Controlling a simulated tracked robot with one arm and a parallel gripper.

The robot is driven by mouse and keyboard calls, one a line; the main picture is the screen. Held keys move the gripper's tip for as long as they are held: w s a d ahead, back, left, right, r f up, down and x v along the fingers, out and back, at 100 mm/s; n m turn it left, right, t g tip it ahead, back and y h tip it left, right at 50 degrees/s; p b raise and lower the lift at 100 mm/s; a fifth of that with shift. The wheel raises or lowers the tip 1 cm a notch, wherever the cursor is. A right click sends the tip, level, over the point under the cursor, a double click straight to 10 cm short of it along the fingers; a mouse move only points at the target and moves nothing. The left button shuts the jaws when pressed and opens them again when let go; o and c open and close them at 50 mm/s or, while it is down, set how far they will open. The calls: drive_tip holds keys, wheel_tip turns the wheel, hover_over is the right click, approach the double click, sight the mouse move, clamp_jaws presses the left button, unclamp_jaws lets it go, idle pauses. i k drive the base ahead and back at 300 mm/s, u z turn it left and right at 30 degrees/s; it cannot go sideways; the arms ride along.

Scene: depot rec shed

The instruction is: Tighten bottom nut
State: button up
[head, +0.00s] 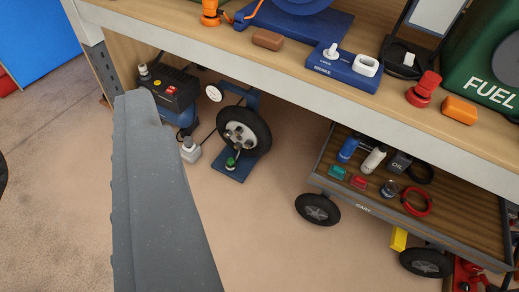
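A small wheel (262,130) with a black tyre and pale hub stands upright on a blue stand (228,174) on the floor under the bench. Several dark nuts (238,138) show on its hub. The bottom nut is too small to tell apart clearly. A green knob (230,162) sits low in front of the wheel, on the stand. A grey finger of my gripper (155,190) fills the left middle, close to the camera, apart from the wheel in the picture. The other finger is not visible, so the opening cannot be judged.
A wooden workbench (180,25) overhangs the wheel. A wheeled cart (440,210) with bottles stands right. Floor before the wheel is clear.

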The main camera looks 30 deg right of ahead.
sight(238, 146)
drive_tip(key=z, duration=0.1)
drive_tip(key=i, duration=1)
drive_tip(key=u, duration=0.05)
